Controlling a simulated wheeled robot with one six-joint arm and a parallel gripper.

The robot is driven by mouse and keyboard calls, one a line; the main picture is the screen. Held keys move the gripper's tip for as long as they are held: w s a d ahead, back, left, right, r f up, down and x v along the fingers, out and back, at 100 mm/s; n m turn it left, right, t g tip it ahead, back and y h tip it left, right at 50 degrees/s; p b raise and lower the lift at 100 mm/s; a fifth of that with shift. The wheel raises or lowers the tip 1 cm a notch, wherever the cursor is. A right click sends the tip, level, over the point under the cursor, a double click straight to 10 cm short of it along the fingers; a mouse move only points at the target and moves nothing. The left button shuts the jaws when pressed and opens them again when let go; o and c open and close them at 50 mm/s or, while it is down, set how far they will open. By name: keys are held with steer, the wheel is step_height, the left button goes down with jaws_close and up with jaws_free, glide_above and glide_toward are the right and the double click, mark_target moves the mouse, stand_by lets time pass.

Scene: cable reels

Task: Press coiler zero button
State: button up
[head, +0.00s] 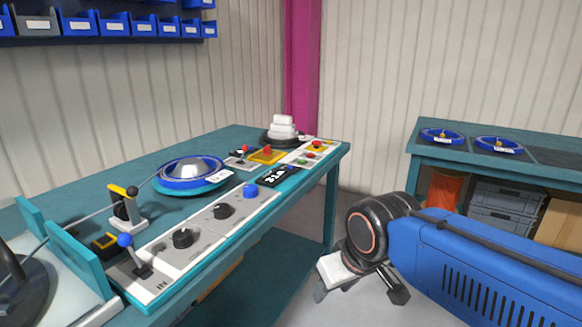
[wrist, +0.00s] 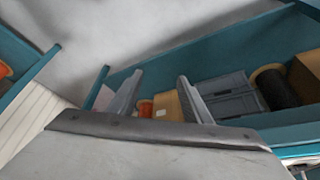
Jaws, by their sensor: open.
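The teal workbench (head: 225,255) carries a long light control panel (head: 205,236) along its front edge. On it are a blue button (head: 250,191), two black knobs (head: 223,210) and a lever with a blue ball (head: 125,240). Further along is a small black display (head: 277,178) with white digits, with small coloured buttons (head: 302,161) beyond it. I cannot read which button is the coiler zero. My gripper (head: 322,290) is to the right of the bench, clear of the panel. In the wrist view its two fingers (wrist: 158,92) stand apart with nothing between them.
A second teal bench (head: 500,168) at the right carries blue reels (head: 442,135), with grey crates (head: 505,200) below. Open floor lies between the benches. Blue bins (head: 112,22) hang on the wall.

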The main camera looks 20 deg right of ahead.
jaws_close()
stand_by(1.5)
